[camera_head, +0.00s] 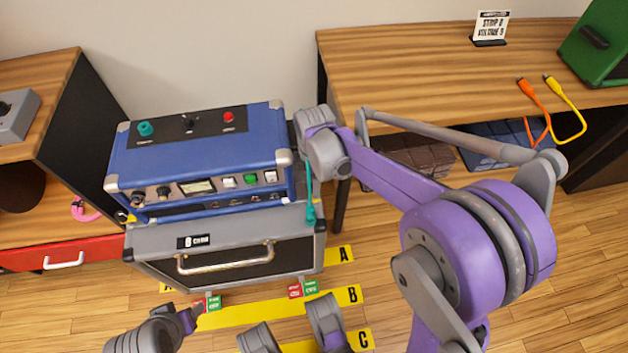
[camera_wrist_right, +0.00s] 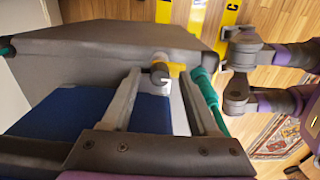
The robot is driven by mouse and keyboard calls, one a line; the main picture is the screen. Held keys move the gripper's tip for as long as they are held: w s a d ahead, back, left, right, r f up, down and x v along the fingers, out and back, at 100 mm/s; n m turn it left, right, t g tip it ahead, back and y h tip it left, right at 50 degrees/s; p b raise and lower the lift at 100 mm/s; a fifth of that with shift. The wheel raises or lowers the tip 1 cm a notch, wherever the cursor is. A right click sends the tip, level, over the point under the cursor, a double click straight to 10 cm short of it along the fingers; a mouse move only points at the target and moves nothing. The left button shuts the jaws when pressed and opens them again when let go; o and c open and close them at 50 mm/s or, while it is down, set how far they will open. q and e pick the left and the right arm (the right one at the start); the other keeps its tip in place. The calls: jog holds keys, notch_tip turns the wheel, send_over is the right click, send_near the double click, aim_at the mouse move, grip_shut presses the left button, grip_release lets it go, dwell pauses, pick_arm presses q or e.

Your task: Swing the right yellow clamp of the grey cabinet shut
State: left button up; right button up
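The grey cabinet (camera_head: 225,240) stands under a blue amplifier (camera_head: 200,160). My right gripper (camera_wrist_right: 160,82) is open in the right wrist view. Its two fingers reach towards the grey cabinet wall (camera_wrist_right: 100,45), and the yellow clamp (camera_wrist_right: 176,70) shows between their tips; whether they touch it cannot be told. In the head view my right arm ends beside the amplifier's right side; its fingertips and the right clamp are hidden. A bit of yellow, perhaps the left clamp (camera_head: 131,217), shows at the cabinet's left edge. My left arm is partly visible at the bottom; its gripper's opening is unclear.
A teal cable (camera_head: 309,208) hangs at the cabinet's right side; it is close to my right finger in the wrist view (camera_wrist_right: 206,95). Red-and-green tags (camera_head: 303,289) sit at the cabinet's base. Wooden benches stand left and right (camera_head: 400,65). Yellow lettered strips (camera_head: 345,296) mark the floor.

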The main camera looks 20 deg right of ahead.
grip_shut()
jog(key=shift+m, duration=0.4)
jog(key=m+p, duration=0.1)
jog(key=m, duration=0.2)
jog(key=shift+r+m, duration=0.1)
jog(key=shift+m, duration=0.3)
jog(key=m+p, duration=0.1)
jog(key=m, duration=0.8)
jog(key=shift+p, duration=0.3)
jog(key=m, duration=0.4)
jog(key=shift+m, duration=0.4)
